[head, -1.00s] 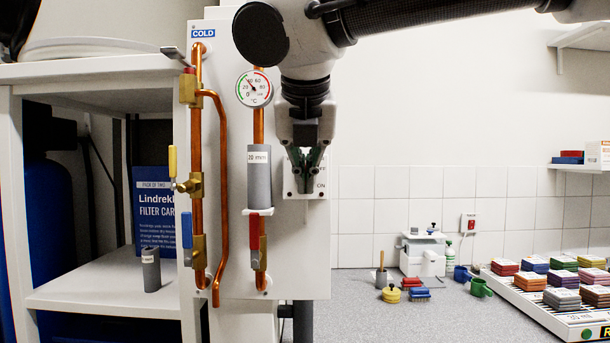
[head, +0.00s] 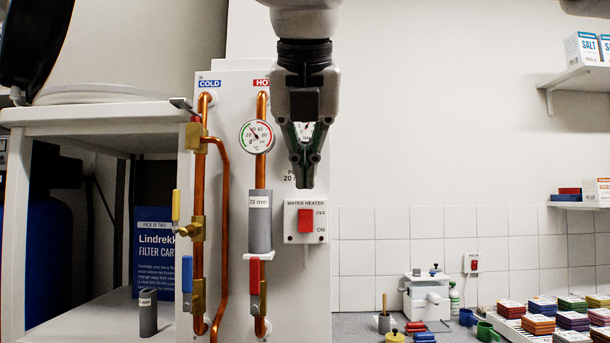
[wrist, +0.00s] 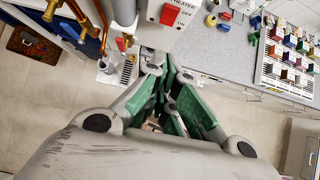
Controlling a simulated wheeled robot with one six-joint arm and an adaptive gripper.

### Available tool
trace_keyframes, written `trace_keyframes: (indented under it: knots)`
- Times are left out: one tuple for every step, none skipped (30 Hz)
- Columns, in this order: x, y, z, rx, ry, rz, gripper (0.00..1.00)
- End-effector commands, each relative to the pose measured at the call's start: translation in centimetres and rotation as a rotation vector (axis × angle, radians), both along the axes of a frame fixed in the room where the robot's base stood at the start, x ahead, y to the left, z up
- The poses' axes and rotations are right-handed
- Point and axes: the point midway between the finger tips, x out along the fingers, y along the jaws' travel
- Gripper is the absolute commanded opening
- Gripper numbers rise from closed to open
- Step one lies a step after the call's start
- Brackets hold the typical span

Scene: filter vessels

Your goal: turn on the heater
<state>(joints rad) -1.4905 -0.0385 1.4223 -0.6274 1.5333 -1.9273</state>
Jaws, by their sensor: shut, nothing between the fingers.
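The water heater switch (head: 306,220) is a red rocker on a white plate, marked OFF at the top right and ON at the bottom right. I cannot tell which end of the rocker is pressed in. The red rocker also shows at the top of the wrist view (wrist: 169,15). My gripper (head: 304,184) points down, shut and empty, with its green-padded fingers above the switch plate in the head view and apart from it. In the wrist view my gripper (wrist: 165,65) hangs in front of the panel, below the rocker in the picture.
Left of the switch run copper pipes with a blue-handled valve (head: 187,274), a yellow handle (head: 176,205), a red handle (head: 255,277) and a thermometer dial (head: 257,137). A grey filter vessel (head: 149,312) stands on the left shelf. Another red switch (head: 474,264) is on the tiled wall.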

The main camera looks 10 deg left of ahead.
Motion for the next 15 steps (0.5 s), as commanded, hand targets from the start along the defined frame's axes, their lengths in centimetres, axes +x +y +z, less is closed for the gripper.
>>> trace_keyframes:
  knots:
    - [0.0,0.0,0.0,0.0,0.0,0.0,0.0]
    - [0.0,0.0,0.0,0.0,0.0,0.0,0.0]
    - [0.0,0.0,0.0,0.0,0.0,0.0,0.0]
    - [0.0,0.0,0.0,0.0,0.0,0.0,0.0]
    - [0.0,0.0,0.0,0.0,0.0,0.0,0.0]
    - [0.0,0.0,-0.1,-0.001,0.0,-0.001,0.0]
    - [-0.1,0.0,-0.2,-0.002,0.001,0.0,0.0]
    - [-0.2,-0.1,-0.5,-0.002,0.0,0.0,0.0]
    - [-0.3,-0.2,-0.9,-0.002,0.001,-0.001,0.0]
    - [-0.4,-0.2,-1.2,-0.003,0.0,-0.001,0.0]
    - [-0.5,-0.2,-1.3,-0.002,0.0,0.0,0.0]
    - [-0.5,-0.2,-1.3,-0.002,0.0,-0.001,0.0]
    - [-0.5,-0.2,-1.3,-0.001,0.0,-0.002,0.0]
    - [-0.5,-0.2,-1.3,-0.001,0.0,-0.002,0.0]
    - [-0.5,-0.2,-1.3,-0.001,0.0,-0.002,0.0]
